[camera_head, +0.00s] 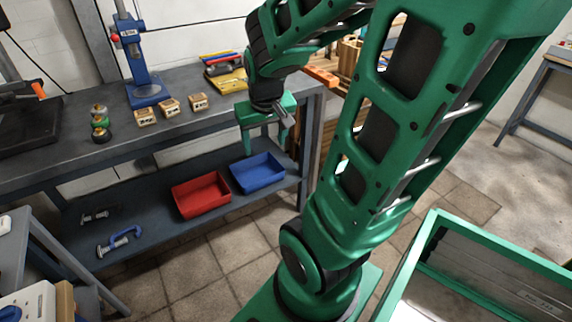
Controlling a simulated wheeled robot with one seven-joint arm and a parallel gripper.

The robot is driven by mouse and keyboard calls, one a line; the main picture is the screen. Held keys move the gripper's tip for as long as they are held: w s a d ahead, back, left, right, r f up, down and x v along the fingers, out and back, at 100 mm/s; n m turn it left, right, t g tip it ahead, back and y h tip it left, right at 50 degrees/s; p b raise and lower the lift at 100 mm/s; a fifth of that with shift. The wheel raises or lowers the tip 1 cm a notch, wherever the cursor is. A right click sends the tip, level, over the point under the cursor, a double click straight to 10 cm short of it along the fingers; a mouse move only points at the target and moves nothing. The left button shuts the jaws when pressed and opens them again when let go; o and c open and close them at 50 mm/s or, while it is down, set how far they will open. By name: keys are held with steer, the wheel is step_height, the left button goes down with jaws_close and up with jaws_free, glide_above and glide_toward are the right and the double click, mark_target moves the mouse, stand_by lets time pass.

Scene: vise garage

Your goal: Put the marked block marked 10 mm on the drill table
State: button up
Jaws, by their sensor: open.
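Three small wooden blocks with dark markings stand in a row on the grey workbench: a left block (146,116), a middle block (169,107) and a right block (198,102). The markings are too small to read, so I cannot tell which is the 10 mm one. The blue drill press (131,50) stands behind them, its blue base (148,92) bare in the visible part. Its top is cut off by the picture's edge. My green gripper (265,148) is open and empty, fingers down, right of the blocks near the bench's front edge.
A yellow tray with tools (228,78) lies at the back right. A red bin (201,194), a blue bin (257,173) and clamps (120,240) are on the lower shelf.

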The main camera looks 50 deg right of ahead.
steer(key=s+a+r+g+y, duration=0.1)
steer(key=s+a, duration=0.1)
steer(key=s, duration=0.4)
steer(key=s+a+r+g+y, duration=0.1)
steer(key=s+a+g, duration=0.1)
steer(key=s, duration=0.4)
steer(key=shift+s+a+m+y, duration=0.35)
steer(key=shift+a+m+y, duration=0.05)
steer(key=shift+a, duration=0.4)
steer(key=shift+r, duration=0.1)
steer(key=shift+w+f, duration=0.25)
steer(key=shift+w, duration=0.4)
steer(key=shift+o, duration=0.5)
